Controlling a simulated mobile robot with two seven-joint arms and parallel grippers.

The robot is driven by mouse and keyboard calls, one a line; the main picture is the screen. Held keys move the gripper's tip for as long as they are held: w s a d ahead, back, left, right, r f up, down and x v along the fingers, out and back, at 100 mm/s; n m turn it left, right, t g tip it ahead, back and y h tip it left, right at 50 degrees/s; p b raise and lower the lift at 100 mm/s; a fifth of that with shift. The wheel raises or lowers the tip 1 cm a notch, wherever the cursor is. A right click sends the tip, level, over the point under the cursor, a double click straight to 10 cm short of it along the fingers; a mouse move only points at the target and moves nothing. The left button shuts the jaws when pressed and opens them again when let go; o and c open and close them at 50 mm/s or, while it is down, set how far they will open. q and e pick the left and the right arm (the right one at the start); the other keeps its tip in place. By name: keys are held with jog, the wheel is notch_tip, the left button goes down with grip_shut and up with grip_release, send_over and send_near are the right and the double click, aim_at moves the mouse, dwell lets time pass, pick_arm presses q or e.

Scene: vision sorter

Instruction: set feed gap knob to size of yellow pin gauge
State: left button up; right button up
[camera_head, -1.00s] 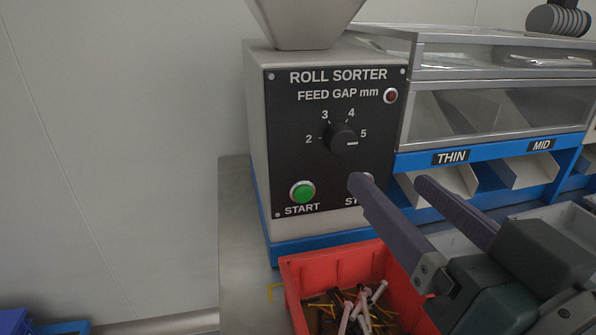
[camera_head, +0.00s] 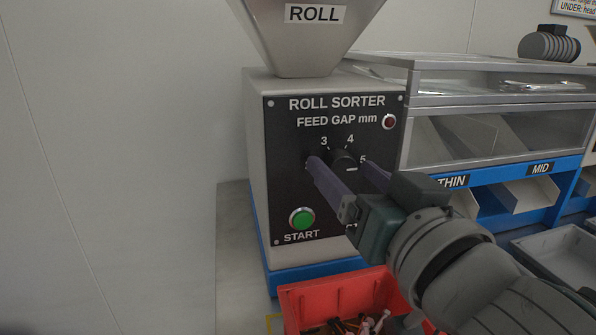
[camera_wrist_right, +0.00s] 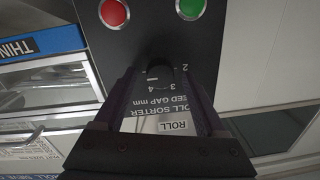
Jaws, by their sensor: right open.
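The black feed gap knob (camera_head: 343,157) is on the front panel of the roll sorter (camera_head: 283,115). Its white mark points right, at or slightly below the 5. My right gripper (camera_head: 338,163) is open, with one finger on each side of the knob in the head view. In the right wrist view, which is upside down, the knob (camera_wrist_right: 160,74) shows between the tips of the open right gripper (camera_wrist_right: 160,80). I cannot tell whether the fingers touch it. The 2 is hidden in the head view. I cannot make out the yellow pin gauge. My left gripper is not in view.
The green START button (camera_head: 302,218) is below left of the knob; a red button (camera_wrist_right: 113,13) shows in the wrist view. A red bin (camera_head: 340,295) of loose fasteners stands below. A rack with THIN and MID chutes (camera_head: 525,193) stands right.

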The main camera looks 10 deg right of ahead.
jog(key=shift+c, duration=0.3)
grip_shut()
